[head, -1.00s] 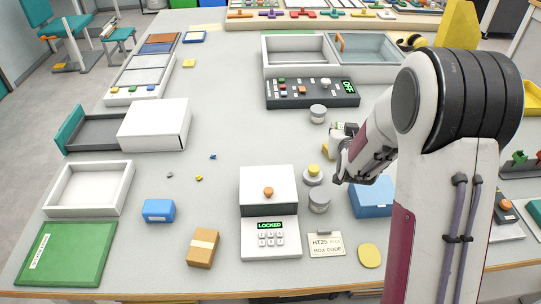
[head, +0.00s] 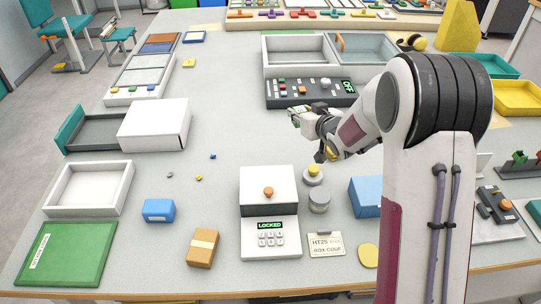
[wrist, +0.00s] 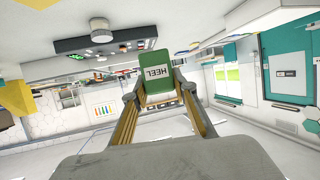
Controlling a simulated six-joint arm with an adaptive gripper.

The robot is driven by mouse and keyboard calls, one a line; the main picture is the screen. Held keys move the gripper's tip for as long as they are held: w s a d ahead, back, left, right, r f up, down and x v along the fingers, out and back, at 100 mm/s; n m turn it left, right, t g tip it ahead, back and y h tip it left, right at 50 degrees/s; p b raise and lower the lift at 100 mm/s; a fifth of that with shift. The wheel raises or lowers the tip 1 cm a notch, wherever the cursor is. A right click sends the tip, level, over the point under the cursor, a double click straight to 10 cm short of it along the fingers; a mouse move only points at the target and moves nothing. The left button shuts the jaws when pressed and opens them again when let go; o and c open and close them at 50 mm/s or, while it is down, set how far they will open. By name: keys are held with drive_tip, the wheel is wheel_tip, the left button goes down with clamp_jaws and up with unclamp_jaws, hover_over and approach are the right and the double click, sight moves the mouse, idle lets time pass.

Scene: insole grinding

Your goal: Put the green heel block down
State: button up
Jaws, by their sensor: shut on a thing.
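The green heel block (wrist: 152,59) has a white HEEL label and stands out between the fingertips in the wrist view. My gripper (wrist: 158,95) is shut on it, one finger on each side. In the head view my gripper (head: 307,120) is right of the table's middle, held up in front of the dark control panel. The block is very small there and partly hidden by the gripper.
The control panel (head: 312,94) and a white open tray (head: 297,68) lie behind the gripper.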

drive_tip(key=shift+w+a+n+g+y, duration=1.3)
drive_tip(key=shift+w+a+n+y, duration=1.3)
drive_tip(key=shift+w, duration=1.25)
wheel_tip(320, 180, down, 7)
drive_tip(key=s+a+n+g+y, duration=0.3)
drive_tip(key=n+g, duration=0.2)
drive_tip(key=shift+r+y, duration=0.15)
drive_tip(key=shift+y, duration=0.25)
drive_tip(key=shift+f, duration=3.15)
drive_tip(key=shift+f, duration=1.9)
drive_tip(key=shift+f, duration=0.15)
